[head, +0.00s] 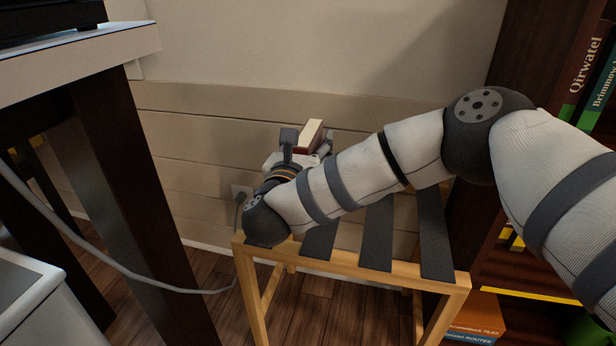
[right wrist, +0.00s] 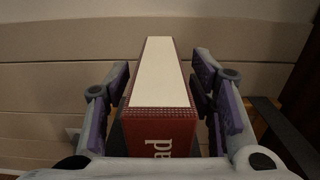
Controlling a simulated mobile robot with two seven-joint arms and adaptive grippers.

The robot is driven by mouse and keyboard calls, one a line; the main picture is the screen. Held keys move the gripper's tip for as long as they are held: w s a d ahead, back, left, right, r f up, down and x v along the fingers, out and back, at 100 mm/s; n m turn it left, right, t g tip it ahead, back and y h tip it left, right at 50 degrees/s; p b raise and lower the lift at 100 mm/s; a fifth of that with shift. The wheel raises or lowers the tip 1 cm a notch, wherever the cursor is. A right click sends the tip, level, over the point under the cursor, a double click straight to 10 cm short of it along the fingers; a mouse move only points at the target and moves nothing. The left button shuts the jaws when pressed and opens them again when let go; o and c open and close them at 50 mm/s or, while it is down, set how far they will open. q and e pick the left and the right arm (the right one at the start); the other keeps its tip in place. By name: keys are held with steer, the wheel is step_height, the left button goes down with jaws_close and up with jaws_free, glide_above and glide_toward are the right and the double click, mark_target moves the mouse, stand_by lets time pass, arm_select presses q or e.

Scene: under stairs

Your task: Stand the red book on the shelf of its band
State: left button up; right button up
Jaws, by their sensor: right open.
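The red book (head: 311,137) shows in the head view past my right forearm, with its cream page edge up. In the right wrist view the book (right wrist: 158,135) stands between the two fingers, red cover and white letters towards the camera. My right gripper (head: 307,146) is open around the book; in the right wrist view its fingers (right wrist: 160,100) lie one on each side. Slim gaps show beside the book. My arm hides what supports it. A dark bookcase (head: 533,50) stands at the right, with a yellow strip (head: 528,295) low on it. My left gripper is out of view.
A wooden stool with dark slats (head: 376,236) stands below my right arm. Books (head: 592,60) fill an upper bookcase shelf; an orange book (head: 478,318) lies low. A dark-legged table (head: 125,170) stands left, with a grey cable (head: 130,275) hanging near it. A panelled wall (head: 190,125) is behind.

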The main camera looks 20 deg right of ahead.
jaws_close()
steer(key=shift+r, duration=0.1)
